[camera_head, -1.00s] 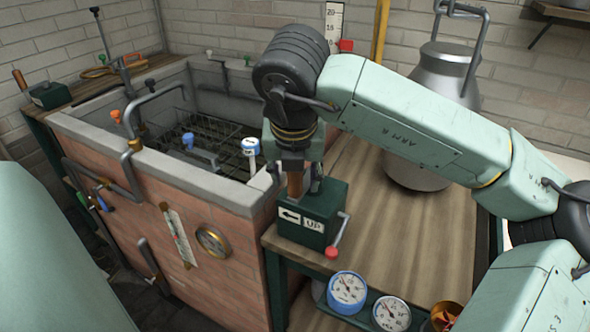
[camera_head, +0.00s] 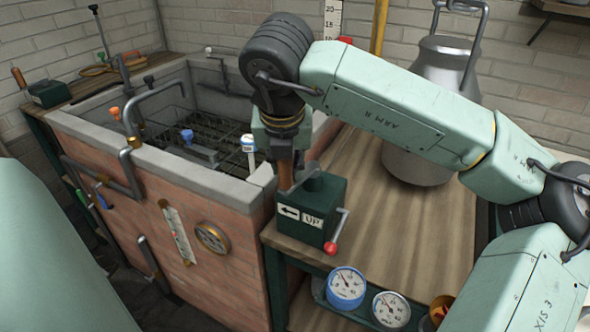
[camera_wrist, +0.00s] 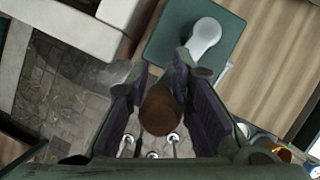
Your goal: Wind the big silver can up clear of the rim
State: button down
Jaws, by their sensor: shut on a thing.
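The big silver can (camera_head: 440,75) is upright at the upper right of the head view, its bail rising to the top edge. The green winch box (camera_head: 312,205), labelled with an arrow and "UP", sits at the bench's left edge. Its crank arm (camera_head: 303,180) also shows in the wrist view (camera_wrist: 205,38). My gripper (camera_wrist: 160,88) is shut around the crank's brown wooden grip (camera_wrist: 160,112); the grip also shows in the head view (camera_head: 286,172).
The brick tank with a pale stone rim (camera_head: 190,175) stands left of the bench, with a wire rack inside. Dials (camera_head: 346,286) sit below the bench edge. A scale with a red marker (camera_head: 345,40) is behind my arm.

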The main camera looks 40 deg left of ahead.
jog(key=w+a, duration=0.5)
jog(key=a, duration=0.4)
jog(key=w+d, duration=0.2)
jog(key=w, duration=0.6)
jog(key=c, duration=2.3)
grip_release()
jog(key=shift+a, duration=0.1)
jog(key=o, duration=0.4)
jog(key=shift+p, duration=0.3)
jog(key=v, duration=1.2)
